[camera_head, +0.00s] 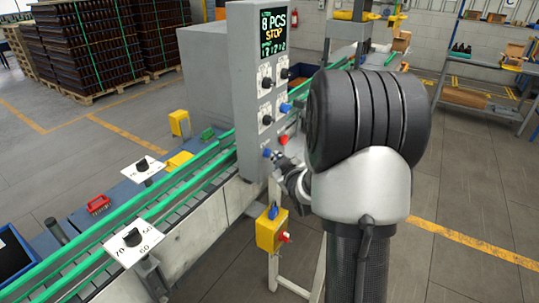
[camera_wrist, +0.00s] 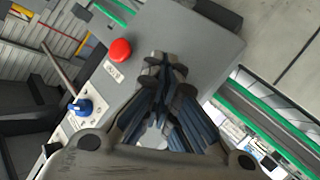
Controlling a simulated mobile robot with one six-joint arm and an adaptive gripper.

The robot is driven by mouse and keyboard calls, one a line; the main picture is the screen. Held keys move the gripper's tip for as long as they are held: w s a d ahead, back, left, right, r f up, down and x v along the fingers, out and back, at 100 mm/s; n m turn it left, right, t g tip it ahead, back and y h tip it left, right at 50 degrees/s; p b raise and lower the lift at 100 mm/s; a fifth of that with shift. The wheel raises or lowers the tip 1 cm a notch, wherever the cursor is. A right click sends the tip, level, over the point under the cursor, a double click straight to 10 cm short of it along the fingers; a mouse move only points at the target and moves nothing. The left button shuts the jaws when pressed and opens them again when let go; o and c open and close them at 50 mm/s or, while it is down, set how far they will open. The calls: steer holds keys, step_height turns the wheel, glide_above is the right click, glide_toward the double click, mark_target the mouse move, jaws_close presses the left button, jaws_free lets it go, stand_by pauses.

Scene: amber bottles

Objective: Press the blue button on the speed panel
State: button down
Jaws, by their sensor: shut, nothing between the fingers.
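A grey control cabinet (camera_head: 245,60) carries a lit display reading "8 PCS STOP", several black knobs, a blue knob (camera_head: 284,107) and a red button (camera_head: 283,140). The blue knob (camera_wrist: 80,107) and red button (camera_wrist: 120,50) also show in the wrist view. My gripper (camera_head: 275,158) is at the cabinet's lower front, below the red button. Its fingers (camera_wrist: 164,68) are together, with nothing between them, over the grey face beside the red button. A small blue spot (camera_head: 267,153) is at the fingertips; I cannot tell if it is a button or a finger. Contact is unclear.
A green-railed conveyor (camera_head: 190,180) runs past the cabinet. A yellow box (camera_head: 270,229) with a blue switch and red button hangs below my gripper. White dial plates (camera_head: 134,243) stand along the conveyor. Open floor lies to the right.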

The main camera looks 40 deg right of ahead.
steer(key=shift+w+a, duration=0.2)
steer(key=shift+w, duration=0.25)
stand_by(0.6)
steer(key=shift+s+b, duration=0.1)
steer(key=shift+b, duration=0.2)
steer(key=shift+s+d, duration=0.3)
steer(key=shift+s, duration=0.4)
steer(key=shift+s, duration=0.1)
steer(key=s, duration=0.1)
steer(key=s+d, duration=0.1)
steer(key=s, duration=0.1)
steer(key=s+d, duration=0.1)
steer(key=shift+s+b, duration=0.2)
steer(key=shift+b, duration=0.15)
stand_by(0.4)
